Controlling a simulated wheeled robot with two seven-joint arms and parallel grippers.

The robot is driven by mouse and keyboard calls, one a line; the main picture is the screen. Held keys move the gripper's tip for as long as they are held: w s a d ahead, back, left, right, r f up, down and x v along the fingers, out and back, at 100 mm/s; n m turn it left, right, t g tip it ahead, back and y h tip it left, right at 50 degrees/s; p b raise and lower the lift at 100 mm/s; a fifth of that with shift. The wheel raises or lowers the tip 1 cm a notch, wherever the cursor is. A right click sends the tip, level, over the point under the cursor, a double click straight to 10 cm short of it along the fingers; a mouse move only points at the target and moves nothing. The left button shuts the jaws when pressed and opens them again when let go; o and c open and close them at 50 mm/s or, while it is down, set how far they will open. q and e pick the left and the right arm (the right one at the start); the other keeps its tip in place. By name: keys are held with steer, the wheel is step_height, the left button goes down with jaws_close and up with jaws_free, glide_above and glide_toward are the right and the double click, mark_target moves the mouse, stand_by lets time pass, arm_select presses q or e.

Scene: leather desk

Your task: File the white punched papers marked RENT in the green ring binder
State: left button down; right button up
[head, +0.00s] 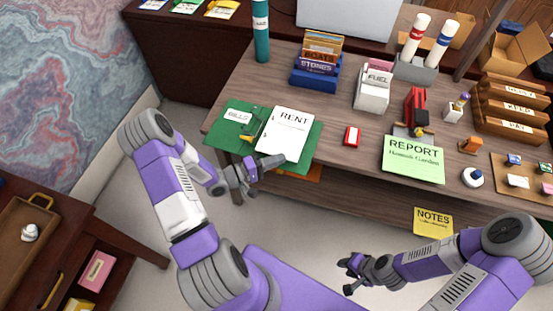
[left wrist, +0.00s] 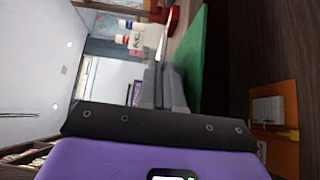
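The green ring binder (head: 309,137) lies open at the desk's front left, with a BILLS label (head: 239,115) on its left side. The white RENT paper (head: 292,121) is over the binder's right half, slightly turned; its holes and the rings are hard to make out. My left gripper (head: 273,162) is at the paper's near left edge, its fingers (left wrist: 168,88) close together. In the left wrist view the paper shows as a thin white edge (left wrist: 160,46) at the fingertips, beside the green cover (left wrist: 190,60). My right gripper (head: 352,275) is open and empty, in front of the desk.
A red-and-white box (head: 352,135) and a green REPORT sheet (head: 413,158) lie right of the binder. A red stapler-like thing (head: 416,108) stands behind. An orange item (head: 299,173) is below the desk's front edge. Bare desktop (head: 330,110) lies behind the red box.

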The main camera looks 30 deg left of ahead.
arm_select(q)
steer(key=shift+f+b, duration=0.3)
steer(key=shift+f, duration=0.15)
steer(key=c, duration=1.2)
jaws_free()
steer(key=shift+c, duration=0.2)
steer(key=p+v, duration=0.1)
steer(key=v, duration=0.6)
steer(key=shift+s+a, duration=0.15)
steer(key=shift+s, duration=0.1)
